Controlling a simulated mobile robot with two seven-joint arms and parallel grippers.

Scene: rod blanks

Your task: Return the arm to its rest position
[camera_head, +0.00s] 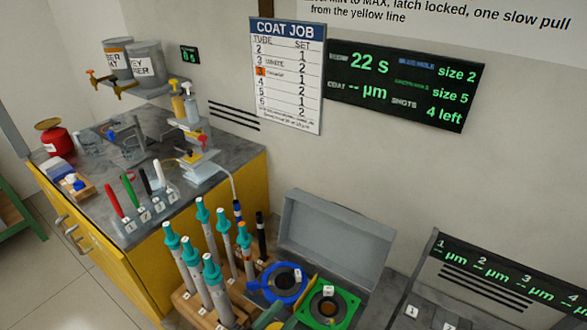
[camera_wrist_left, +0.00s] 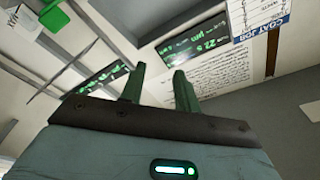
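My left gripper (camera_wrist_left: 159,74) shows in the left wrist view, with its two dark green fingers standing apart and nothing between them. It points up toward the wall, where the dark display (camera_wrist_left: 190,42) and the coat job sheet (camera_wrist_left: 262,20) hang. In the head view I cannot clearly make out my left gripper; a greenish shape at the bottom edge is too cut off to tell. My right gripper is in neither view.
In the head view, teal-capped tubes (camera_head: 191,262) stand in a wooden rack beside an open grey case (camera_head: 334,240). Blue (camera_head: 279,282) and green (camera_head: 328,305) ring fixtures sit in front of it. A yellow cabinet (camera_head: 185,262) with a cluttered grey top stands left.

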